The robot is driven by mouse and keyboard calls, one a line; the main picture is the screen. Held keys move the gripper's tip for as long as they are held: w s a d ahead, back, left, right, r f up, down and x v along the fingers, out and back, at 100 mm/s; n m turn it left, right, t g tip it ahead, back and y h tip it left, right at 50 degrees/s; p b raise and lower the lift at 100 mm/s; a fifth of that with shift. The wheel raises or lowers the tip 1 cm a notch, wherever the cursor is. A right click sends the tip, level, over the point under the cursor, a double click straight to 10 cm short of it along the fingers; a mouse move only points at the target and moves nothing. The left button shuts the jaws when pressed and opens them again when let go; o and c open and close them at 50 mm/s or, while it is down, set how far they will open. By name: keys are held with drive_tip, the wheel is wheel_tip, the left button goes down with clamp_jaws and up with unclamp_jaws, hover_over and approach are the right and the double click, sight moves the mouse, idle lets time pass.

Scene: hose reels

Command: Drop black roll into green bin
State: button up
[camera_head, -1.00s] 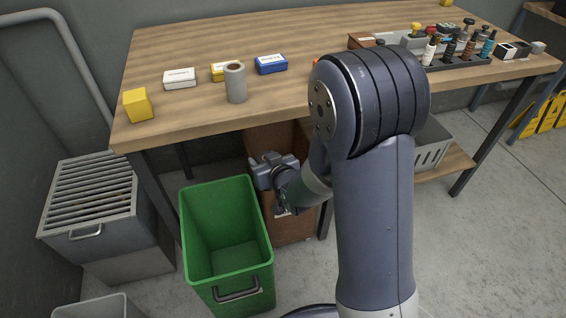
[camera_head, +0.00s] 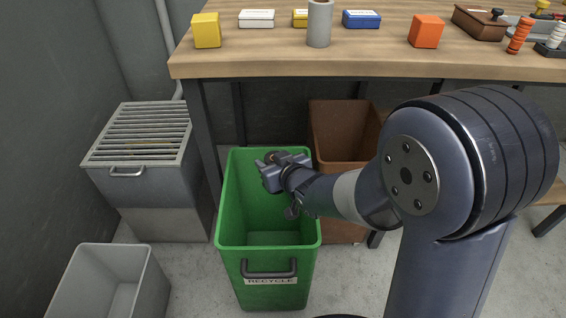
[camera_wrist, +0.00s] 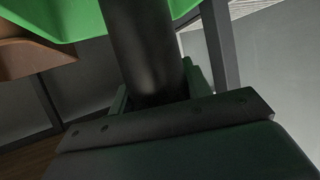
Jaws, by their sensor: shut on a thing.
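The green bin (camera_head: 236,268) stands on the floor in front of the table, with a dark handle and a "RECYCLE" label on its front. My gripper (camera_head: 284,172) is over the right part of the bin's opening, near its back rim. In the wrist view my gripper (camera_wrist: 165,122) is shut on the black roll (camera_wrist: 145,50), a dark upright-looking cylinder between the jaws. Part of the green bin (camera_wrist: 60,18) shows beyond the roll at the top of that view. In the head view I cannot clearly make out the roll against my dark gripper.
A brown bin (camera_head: 343,130) stands behind and right of the green one. A grey slatted-top bin (camera_head: 150,185) is at left, and an open grey bin (camera_head: 150,285) at front left. The wooden table (camera_head: 390,62) holds a grey cylinder (camera_head: 320,25) and several small boxes.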

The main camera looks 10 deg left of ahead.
drive_tip(key=shift+a+f+b, duration=0.1)
drive_tip(key=shift+f+b, duration=2.25)
drive_tip(key=shift+f, duration=0.7)
drive_tip(key=o, duration=1.1)
drive_tip(key=shift+s, duration=0.1)
drive_tip(key=shift+p+v, duration=1.75)
drive_tip(key=shift+v, duration=3.6)
